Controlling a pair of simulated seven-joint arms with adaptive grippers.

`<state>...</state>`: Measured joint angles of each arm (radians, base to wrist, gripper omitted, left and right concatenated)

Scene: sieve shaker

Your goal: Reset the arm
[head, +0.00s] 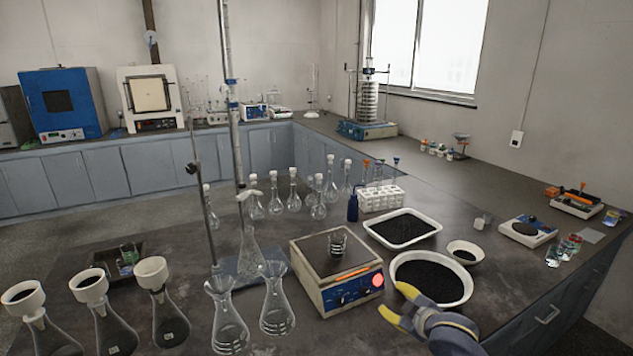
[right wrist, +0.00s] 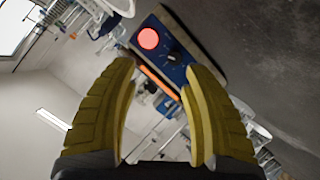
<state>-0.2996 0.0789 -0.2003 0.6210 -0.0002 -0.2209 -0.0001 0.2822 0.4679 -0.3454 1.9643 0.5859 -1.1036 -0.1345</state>
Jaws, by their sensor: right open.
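My right gripper (head: 394,301) is at the lower right of the head view, in front of the white bowl of black granules (head: 468,303) and to the right of the hotplate (head: 318,293). Its yellow fingers are open and empty. In the right wrist view the open right gripper (right wrist: 162,70) faces the hotplate's blue panel with its lit red disc (right wrist: 148,39). My left gripper is not in view. The sieve shaker (head: 368,101) with its stacked sieves stands on the back counter by the window.
A beaker (head: 338,243) stands on the hotplate. A tray of black granules (head: 403,227) and a small bowl (head: 464,247) lie behind the gripper. Glass flasks (head: 277,300) and funnels (head: 152,272) crowd the left. Bare bench (head: 475,205) shows at the back right.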

